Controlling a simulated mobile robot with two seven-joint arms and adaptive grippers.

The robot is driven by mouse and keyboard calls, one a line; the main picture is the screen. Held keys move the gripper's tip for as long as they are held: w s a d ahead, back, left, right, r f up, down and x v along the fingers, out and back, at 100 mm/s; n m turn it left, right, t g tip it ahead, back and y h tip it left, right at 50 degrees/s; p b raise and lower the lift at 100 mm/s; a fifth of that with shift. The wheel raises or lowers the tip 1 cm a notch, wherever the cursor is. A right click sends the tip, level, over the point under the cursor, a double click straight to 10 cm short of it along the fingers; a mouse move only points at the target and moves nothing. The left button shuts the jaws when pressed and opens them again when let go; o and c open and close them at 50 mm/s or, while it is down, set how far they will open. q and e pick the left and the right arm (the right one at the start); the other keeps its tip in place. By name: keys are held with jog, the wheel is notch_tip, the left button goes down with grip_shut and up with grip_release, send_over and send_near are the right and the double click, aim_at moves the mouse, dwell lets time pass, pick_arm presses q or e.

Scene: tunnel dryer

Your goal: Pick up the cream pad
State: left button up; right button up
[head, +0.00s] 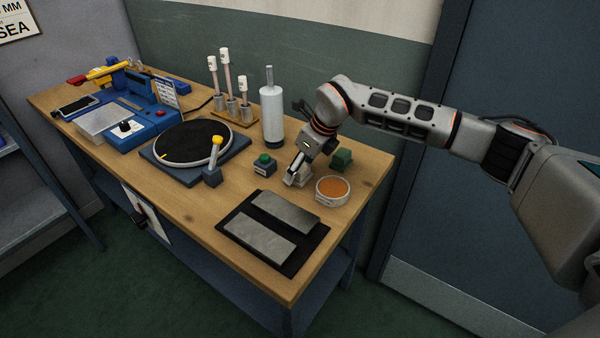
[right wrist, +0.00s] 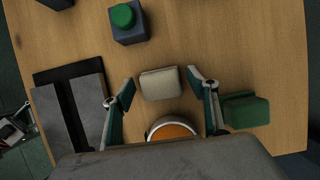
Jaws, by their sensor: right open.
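The cream pad (right wrist: 160,83) is a small pale block lying on the wooden bench, seen from above in the right wrist view. My right gripper (right wrist: 160,79) is open above it, with one finger to each side of the pad and a gap showing on both sides. In the head view, my right gripper (head: 294,177) points down at the right part of the bench and partly hides the pad there.
A green pad (right wrist: 246,110) sits just right of the right finger. A round dish with orange contents (right wrist: 173,130) is close by. A green-button box (right wrist: 127,22) and a black tray with grey plates (head: 237,226) are near. A white bottle (head: 272,114) stands behind.

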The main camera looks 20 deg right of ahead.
jog(key=c, duration=1.2)
notch_tip(320, 180, up, 20)
jog(key=shift+o, duration=0.6)
